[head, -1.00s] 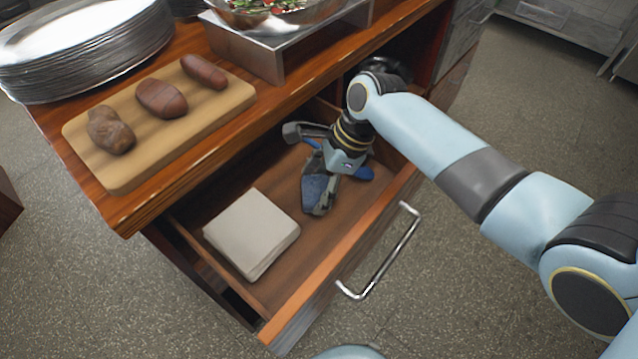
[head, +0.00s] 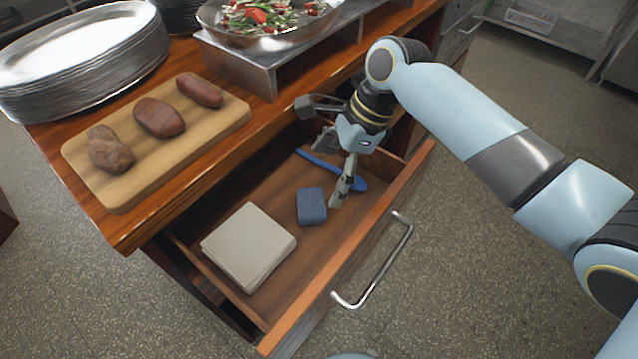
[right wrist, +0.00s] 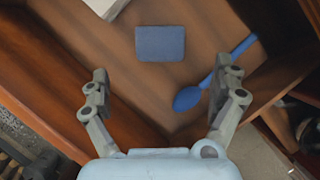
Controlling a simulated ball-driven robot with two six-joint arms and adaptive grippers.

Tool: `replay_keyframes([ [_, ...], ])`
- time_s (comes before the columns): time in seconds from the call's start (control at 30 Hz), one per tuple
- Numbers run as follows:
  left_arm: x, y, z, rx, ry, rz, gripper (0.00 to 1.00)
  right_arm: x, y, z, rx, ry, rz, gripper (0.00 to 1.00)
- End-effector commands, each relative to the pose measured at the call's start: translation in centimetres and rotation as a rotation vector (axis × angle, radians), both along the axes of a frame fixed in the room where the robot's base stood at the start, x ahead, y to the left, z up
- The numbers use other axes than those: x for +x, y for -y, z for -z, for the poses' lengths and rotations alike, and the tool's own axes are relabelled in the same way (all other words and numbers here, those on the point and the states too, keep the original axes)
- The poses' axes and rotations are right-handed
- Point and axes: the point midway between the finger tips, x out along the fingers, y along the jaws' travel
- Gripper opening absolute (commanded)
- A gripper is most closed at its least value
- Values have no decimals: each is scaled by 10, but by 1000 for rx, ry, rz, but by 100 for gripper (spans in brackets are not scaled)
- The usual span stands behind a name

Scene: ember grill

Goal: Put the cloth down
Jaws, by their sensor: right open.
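A small folded blue cloth (head: 311,206) lies flat on the floor of the open drawer (head: 283,283), to the right of a stack of folded beige cloth (head: 249,246). My right gripper (head: 333,174) is open and empty, above the drawer just up and right of the blue cloth. In the right wrist view the blue cloth (right wrist: 160,43) lies ahead of the open fingers (right wrist: 164,100), apart from both. My left gripper is not in view.
A blue spoon (head: 345,178) lies in the drawer, partly behind my right gripper; it also shows in the right wrist view (right wrist: 190,97). On the counter are a cutting board (head: 133,195) with brown pieces, stacked plates (head: 85,65) and a salad bowl (head: 265,38).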

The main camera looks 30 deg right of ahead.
Motion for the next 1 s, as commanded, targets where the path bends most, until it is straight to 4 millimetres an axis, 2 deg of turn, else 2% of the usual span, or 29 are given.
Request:
replay_keyframes([
  [0.1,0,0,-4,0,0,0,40,-3,8,-20,-2,2,0,95],
  [0.23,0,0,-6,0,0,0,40,-5,12,-31,-1,0,0,95],
  [0.83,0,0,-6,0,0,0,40,-5,13,-35,0,0,0,95],
  [0.93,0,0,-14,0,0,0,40,-5,13,-42,0,0,0,95],
  [1.0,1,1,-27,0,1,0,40,-5,13,-56,1,1,0,95],
])
